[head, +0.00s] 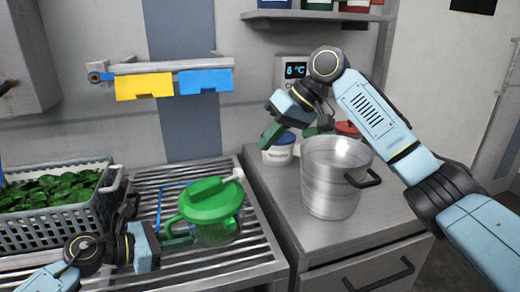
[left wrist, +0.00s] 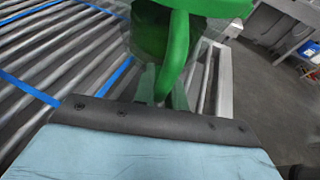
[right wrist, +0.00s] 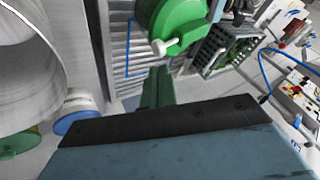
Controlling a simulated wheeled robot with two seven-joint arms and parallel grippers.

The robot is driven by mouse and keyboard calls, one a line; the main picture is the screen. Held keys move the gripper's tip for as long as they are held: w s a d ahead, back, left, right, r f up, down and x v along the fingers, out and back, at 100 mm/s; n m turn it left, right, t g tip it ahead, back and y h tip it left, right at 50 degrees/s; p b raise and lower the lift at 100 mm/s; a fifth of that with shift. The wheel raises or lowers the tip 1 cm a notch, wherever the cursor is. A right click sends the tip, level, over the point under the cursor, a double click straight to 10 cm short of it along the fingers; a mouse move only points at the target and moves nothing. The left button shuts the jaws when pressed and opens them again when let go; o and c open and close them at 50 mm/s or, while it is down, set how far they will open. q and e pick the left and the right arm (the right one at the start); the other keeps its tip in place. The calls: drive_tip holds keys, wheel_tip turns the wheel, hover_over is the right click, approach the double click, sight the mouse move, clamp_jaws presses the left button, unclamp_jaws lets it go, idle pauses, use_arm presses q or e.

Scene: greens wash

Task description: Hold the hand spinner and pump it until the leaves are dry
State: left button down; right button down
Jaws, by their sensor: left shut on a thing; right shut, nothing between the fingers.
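The hand spinner (head: 212,203) has a green lid with a light knob, a green side handle and a clear bowl. It stands on the slatted rack, and in the left wrist view its green handle (left wrist: 178,50) rises in front of the fingers. My left gripper (head: 186,236) is shut on that handle. My right gripper (head: 266,138) is shut and empty, raised to the right of the spinner and above a blue-lidded tub. In the right wrist view the spinner's lid (right wrist: 178,22) and knob lie beyond the fingers. The leaves inside the spinner are hard to make out.
A grey crate of green leaves (head: 62,225) stands left on the slatted rack (head: 165,180). A steel pot (head: 333,175) and the blue-lidded tub (head: 279,152) stand on the right counter.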

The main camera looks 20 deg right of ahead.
use_arm(q)
drive_tip(key=shift+r, duration=0.1)
use_arm(e)
drive_tip(key=shift+f, duration=0.1)
drive_tip(key=w+a+f+m+t+y, duration=0.3)
drive_tip(key=a+f+m+t, duration=0.15)
drive_tip(key=t, duration=0.25)
drive_tip(key=s+d+f+m+t, duration=0.4)
drive_tip(key=s+d+m, duration=0.3)
drive_tip(key=s+m, duration=0.3)
drive_tip(key=shift+f+m+t, duration=0.25)
drive_tip(key=shift+m+t, duration=0.2)
drive_tip(key=shift+t, duration=0.35)
